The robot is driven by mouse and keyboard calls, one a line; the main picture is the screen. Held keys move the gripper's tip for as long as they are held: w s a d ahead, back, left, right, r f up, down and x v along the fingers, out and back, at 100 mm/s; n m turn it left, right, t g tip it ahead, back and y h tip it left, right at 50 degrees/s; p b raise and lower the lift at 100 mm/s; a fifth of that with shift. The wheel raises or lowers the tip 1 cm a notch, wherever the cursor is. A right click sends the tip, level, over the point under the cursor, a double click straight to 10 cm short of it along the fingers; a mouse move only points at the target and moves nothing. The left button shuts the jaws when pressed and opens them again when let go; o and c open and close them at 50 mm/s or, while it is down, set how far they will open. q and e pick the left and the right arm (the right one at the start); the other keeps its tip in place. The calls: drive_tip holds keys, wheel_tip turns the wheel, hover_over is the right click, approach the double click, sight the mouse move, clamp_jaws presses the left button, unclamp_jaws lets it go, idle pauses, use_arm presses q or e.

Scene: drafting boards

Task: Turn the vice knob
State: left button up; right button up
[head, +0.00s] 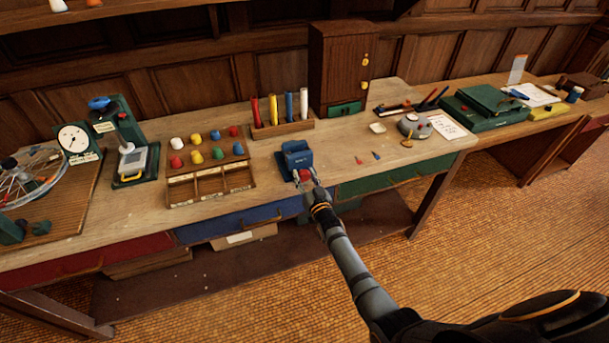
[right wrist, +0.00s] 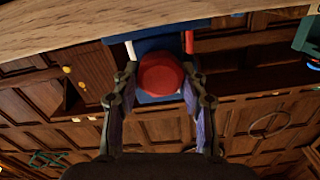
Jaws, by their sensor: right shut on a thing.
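A small blue vice (head: 297,156) stands at the front edge of the wooden workbench in the head view. Its round red knob (head: 305,175) faces the front. In the right wrist view the red knob (right wrist: 160,74) sits in front of the blue vice body (right wrist: 157,46). My right gripper (head: 306,181) reaches the vice from the front. In the right wrist view its two fingers (right wrist: 158,85) stand on either side of the knob, shut on it. The fingers partly cover the knob in the head view. My left gripper is in neither view.
A tray of coloured knobs (head: 208,177) stands left of the vice, and a rack of coloured rods (head: 282,127) behind it. Two small tools (head: 367,157) lie to its right. A blue drawer (head: 240,222) and a green drawer (head: 395,176) are below the bench top (head: 250,198).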

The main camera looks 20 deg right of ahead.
drive_tip(key=m, duration=0.3)
drive_tip(key=m+p, duration=0.1)
drive_tip(key=m, duration=0.2)
drive_tip(key=shift+d+f+m, duration=0.15)
drive_tip(key=shift+m, duration=0.15)
drive_tip(key=m, duration=0.6)
drive_tip(key=shift+f+p, duration=0.15)
drive_tip(key=shift+p, duration=0.15)
drive_tip(key=m, duration=0.6)
drive_tip(key=shift+f+m, duration=0.15)
drive_tip(key=shift+m, duration=0.15)
drive_tip(key=m, duration=0.7)
drive_tip(key=shift+f+p, duration=0.15)
drive_tip(key=shift+p, duration=0.2)
drive_tip(key=o, duration=1.1)
drive_tip(key=shift+o, duration=0.2)
